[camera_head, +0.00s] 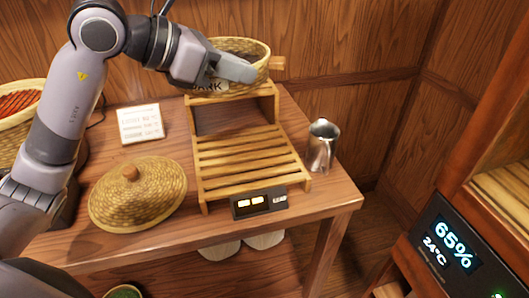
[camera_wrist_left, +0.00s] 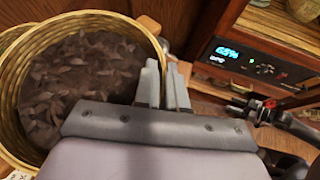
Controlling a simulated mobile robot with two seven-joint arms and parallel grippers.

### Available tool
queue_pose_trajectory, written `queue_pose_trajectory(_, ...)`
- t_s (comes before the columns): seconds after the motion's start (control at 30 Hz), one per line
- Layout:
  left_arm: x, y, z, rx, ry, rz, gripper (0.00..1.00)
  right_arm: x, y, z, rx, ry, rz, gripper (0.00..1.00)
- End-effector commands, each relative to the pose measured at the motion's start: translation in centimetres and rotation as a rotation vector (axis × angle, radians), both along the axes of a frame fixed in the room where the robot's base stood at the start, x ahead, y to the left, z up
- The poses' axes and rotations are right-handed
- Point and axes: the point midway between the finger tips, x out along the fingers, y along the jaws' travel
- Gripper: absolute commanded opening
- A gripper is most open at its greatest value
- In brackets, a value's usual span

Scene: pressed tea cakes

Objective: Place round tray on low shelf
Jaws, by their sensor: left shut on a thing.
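The round tray (camera_head: 243,48) is a woven basket with a wooden handle at its right, at the top of the slatted wooden stand. In the left wrist view the tray (camera_wrist_left: 154,40) fills the left side and holds dark loose leaves. My left gripper (camera_head: 238,70) is shut at the tray's near rim; its fingers (camera_wrist_left: 162,88) show at the rim in the wrist view. The exact grip is partly hidden. The low slatted shelf (camera_head: 245,160) of the stand is bare. Dark parts at the right of the wrist view look like my right gripper (camera_wrist_left: 248,108); its jaws are unclear.
A domed woven lid (camera_head: 138,194) lies left of the stand and a metal pitcher (camera_head: 322,146) stands right. A small display (camera_head: 259,202) sits at the stand's front. A white card (camera_head: 140,123) is behind the lid. A cabinet with a screen (camera_head: 447,243) is at right.

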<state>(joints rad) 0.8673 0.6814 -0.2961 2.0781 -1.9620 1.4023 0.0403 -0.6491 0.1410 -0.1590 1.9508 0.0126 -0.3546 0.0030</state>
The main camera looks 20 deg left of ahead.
Motion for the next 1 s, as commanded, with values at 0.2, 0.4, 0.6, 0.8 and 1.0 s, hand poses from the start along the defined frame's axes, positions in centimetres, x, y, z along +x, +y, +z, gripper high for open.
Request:
queue_pose_trajectory(0.2,-0.4,0.1,-0.5,0.004,-0.003,0.002,0.0,0.0,0.0,0.0,0.0,0.001,0.0,0.48)
queue_pose_trajectory(0.4,-0.5,0.1,-3.6,0.004,0.003,0.001,0.0,0.0,0.0,-0.3,0.001,0.001,-0.001,0.48)
queue_pose_trajectory(0.6,-0.5,0.1,-7.7,0.002,0.002,0.0,0.0,0.0,0.1,-0.4,0.002,0.001,-0.002,0.48)
queue_pose_trajectory(0.8,-0.5,0.1,-11.9,0.004,0.002,0.001,0.0,0.0,0.1,-0.6,0.002,0.001,-0.002,0.48)
queue_pose_trajectory(1.0,-0.5,0.1,-15.4,0.003,-0.001,0.001,0.0,-0.1,0.1,-0.7,0.002,0.002,-0.002,0.48)
